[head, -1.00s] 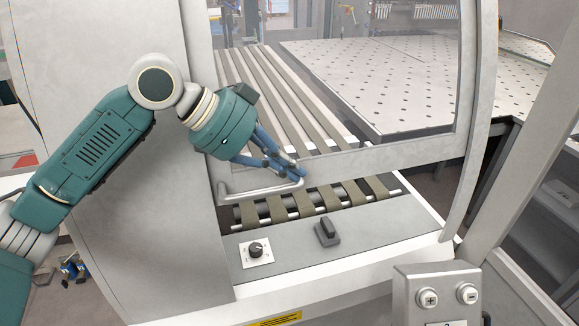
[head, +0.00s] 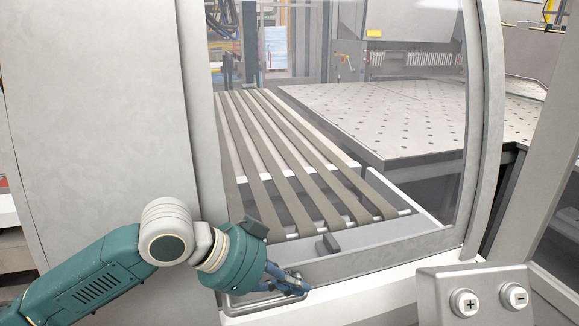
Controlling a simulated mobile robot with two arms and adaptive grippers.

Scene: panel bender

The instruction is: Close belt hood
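The belt hood (head: 400,246) is a clear panel in a grey frame. It is down over the belt bed (head: 290,170), and its lower rail lies close to the white front edge of the machine. A bar handle (head: 240,307) runs along the bottom of the hood. My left gripper (head: 300,288) is at the right part of this handle, with its blue fingers close together around or against the bar. The fingers hide that part of the handle, and I cannot tell how firmly they hold it. My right gripper is not in view.
A grey control box (head: 478,296) with plus and minus buttons stands at the lower right. A perforated table (head: 410,120) lies behind the hood. A tall grey side panel (head: 100,120) rises at the left, behind my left arm. A black switch (head: 328,244) shows through the hood.

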